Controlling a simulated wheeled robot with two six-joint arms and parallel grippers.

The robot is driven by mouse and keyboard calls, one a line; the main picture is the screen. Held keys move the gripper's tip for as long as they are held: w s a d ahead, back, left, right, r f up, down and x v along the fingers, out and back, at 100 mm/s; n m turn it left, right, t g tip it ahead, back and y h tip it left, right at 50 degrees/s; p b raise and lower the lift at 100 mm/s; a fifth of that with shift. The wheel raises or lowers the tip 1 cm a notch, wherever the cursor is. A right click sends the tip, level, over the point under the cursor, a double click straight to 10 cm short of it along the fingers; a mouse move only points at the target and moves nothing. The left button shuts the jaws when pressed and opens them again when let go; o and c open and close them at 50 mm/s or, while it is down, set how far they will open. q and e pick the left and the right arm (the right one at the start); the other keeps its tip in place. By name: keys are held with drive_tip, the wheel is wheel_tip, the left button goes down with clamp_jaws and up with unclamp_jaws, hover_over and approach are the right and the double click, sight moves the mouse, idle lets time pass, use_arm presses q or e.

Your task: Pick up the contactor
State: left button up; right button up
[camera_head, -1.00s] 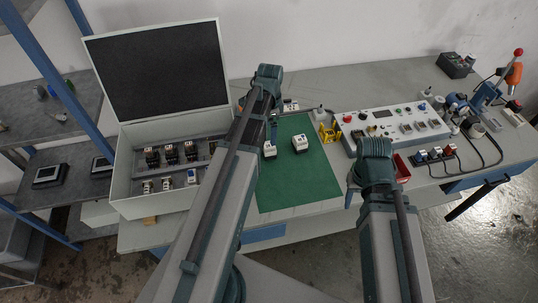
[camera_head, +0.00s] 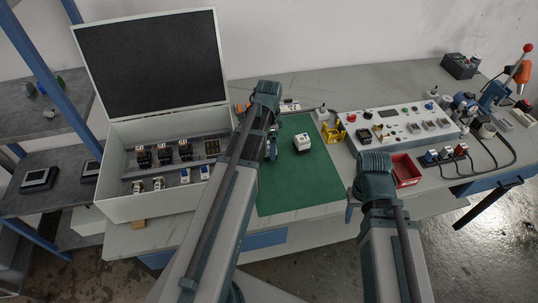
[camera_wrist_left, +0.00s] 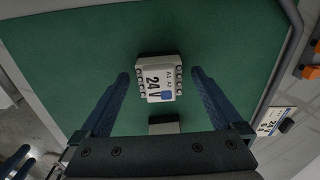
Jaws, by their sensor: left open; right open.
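A white contactor (camera_wrist_left: 160,78) marked "24V" and "A1 A2" sits on the green mat (camera_head: 295,185). In the left wrist view it lies between the two spread fingers of my left gripper (camera_wrist_left: 160,78), with gaps on both sides. In the head view my left gripper (camera_head: 270,148) is low over the mat's left part and hides this contactor. A second white block (camera_head: 302,142) stands on the mat to the right; in the wrist view the gripper body partly covers it (camera_wrist_left: 164,125). My right gripper (camera_head: 351,205) hangs at the table's front edge, its fingers mostly hidden, apart from the blocks.
An open white case (camera_head: 150,208) with several modules stands at the left. A white control panel (camera_head: 385,125), a yellow stand (camera_head: 332,132) and a red bin (camera_head: 405,170) are right of the mat. The mat's front part is clear.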

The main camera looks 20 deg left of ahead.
use_arm(q)
drive_tip(key=shift+f, duration=0.15)
drive_tip(key=c, duration=1.5)
